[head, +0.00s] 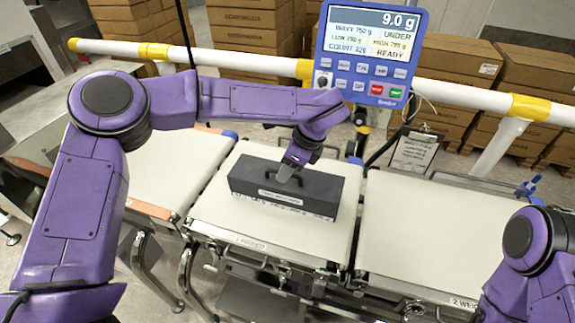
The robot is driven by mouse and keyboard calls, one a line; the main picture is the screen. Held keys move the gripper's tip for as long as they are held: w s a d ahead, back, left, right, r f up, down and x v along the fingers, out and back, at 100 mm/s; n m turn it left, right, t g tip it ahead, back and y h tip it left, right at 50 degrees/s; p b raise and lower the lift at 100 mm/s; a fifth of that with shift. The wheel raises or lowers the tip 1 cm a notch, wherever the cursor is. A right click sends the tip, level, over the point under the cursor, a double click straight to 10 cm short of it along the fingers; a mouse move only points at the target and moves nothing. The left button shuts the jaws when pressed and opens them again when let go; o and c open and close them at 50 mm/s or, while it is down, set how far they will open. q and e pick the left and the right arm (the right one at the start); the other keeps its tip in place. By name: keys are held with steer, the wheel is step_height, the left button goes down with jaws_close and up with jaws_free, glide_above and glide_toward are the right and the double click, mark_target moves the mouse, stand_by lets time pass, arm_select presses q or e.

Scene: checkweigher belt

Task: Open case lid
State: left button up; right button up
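A dark grey rectangular case (316,193) sits on the middle belt section. Its lid looks closed, and a handle shows on top near its middle. My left gripper (289,171) reaches down from above to the top of the case at the handle. Its fingertips are small and partly hidden, so I cannot tell whether they are open, shut or touching the handle. My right arm shows only as purple links at the lower right, and its gripper is outside the view.
Another belt (430,235) on the right is bare. A blue display (369,52) reading 9.0 g stands behind the case. A white and yellow rail (230,59), a clipboard (414,153) and stacked cartons (450,75) are behind.

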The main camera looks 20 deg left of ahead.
arm_select(q)
steer(key=shift+w, duration=0.15)
jaws_close()
stand_by(1.1)
